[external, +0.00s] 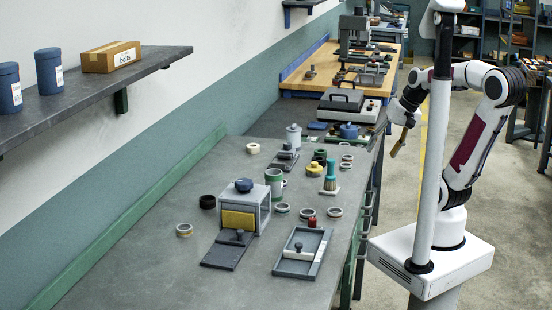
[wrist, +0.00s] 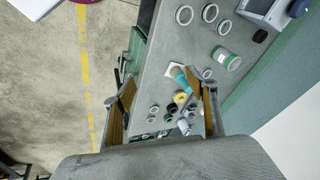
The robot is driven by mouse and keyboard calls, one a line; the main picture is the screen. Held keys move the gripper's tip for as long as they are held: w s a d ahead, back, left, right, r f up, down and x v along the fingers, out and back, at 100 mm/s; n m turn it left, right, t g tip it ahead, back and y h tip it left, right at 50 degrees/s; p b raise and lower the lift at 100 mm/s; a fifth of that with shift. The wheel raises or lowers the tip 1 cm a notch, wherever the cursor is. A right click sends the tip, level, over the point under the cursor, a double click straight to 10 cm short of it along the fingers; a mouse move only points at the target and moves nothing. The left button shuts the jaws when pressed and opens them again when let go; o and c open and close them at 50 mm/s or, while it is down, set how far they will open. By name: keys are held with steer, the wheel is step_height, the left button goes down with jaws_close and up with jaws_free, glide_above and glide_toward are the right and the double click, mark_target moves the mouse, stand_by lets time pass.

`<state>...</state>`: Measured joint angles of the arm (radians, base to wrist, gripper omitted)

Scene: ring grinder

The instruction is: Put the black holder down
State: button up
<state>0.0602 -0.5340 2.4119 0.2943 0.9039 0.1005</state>
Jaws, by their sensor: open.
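My gripper (external: 398,148) is open, off the right edge of the bench in the external view. In the wrist view my gripper (wrist: 162,92) has its two fingers wide apart with nothing held between them. A short black round piece (external: 207,202) rests on the bench left of the grey box; it also shows in the wrist view (wrist: 260,36), well away from my fingers. A dark stand with a knob (external: 285,158) sits farther back on the bench. I cannot tell which of these is the black holder.
The grey bench (external: 140,262) carries a grey box (external: 262,206), a tray (external: 283,262), a green-banded jar (external: 274,190), a yellow piece (external: 314,169), a teal peg (external: 330,176) and several rings. Its front left is clear. A wall shelf (external: 100,84) hangs at left.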

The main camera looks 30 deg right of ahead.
steer(key=s+d+n+t+h, duration=0.1)
steer(key=s+d+n+h, duration=0.1)
steer(key=s+d+n, duration=0.1)
steer(key=shift+s+d+r, duration=0.2)
steer(key=shift+s+d, duration=0.4)
steer(key=shift+d, duration=0.15)
stand_by(0.9)
